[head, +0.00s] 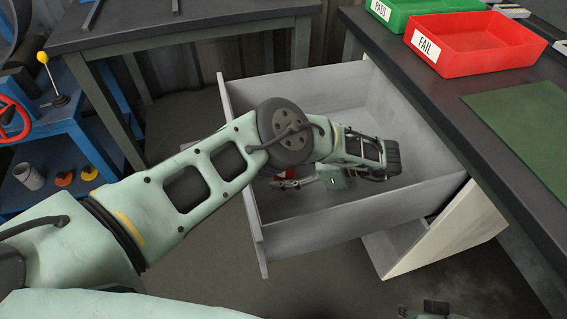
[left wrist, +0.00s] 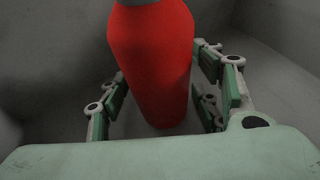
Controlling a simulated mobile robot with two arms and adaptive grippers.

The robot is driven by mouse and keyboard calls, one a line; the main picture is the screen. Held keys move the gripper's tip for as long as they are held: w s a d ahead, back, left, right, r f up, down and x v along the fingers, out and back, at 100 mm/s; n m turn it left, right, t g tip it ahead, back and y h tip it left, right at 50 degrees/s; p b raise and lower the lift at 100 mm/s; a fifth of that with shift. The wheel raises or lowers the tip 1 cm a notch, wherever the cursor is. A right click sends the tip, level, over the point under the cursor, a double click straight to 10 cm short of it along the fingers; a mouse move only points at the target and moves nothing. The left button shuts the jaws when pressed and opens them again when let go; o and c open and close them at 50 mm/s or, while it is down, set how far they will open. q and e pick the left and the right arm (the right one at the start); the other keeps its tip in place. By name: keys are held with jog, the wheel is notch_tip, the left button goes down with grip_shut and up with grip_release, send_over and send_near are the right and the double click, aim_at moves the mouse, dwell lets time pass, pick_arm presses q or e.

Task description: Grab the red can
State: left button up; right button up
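The red can (left wrist: 155,60) stands in the left wrist view with a grey end at the top. It is between the fingers of my left gripper (left wrist: 160,95). The left finger lies close against the can's edge, and a narrow gap shows on the right, so the fingers look open around it. In the head view my left gripper (head: 305,182) reaches down inside the grey drawer (head: 345,215). The can is mostly hidden there behind my arm and gripper. A small part of my right arm shows at the bottom edge; its fingers cannot be made out.
The drawer's walls surround my left gripper. A dark workbench (head: 440,105) at right carries a red FAIL bin (head: 470,62), a green PASS bin (head: 400,22) and a green mat (head: 530,125). A dark table (head: 190,25) stands behind, and a blue cart (head: 60,135) at left.

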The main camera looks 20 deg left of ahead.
pick_arm(q)
jog(key=shift+a, duration=0.1)
jog(key=c, duration=1.1)
jog(key=shift+c, duration=0.4)
jog(key=shift+r, duration=0.1)
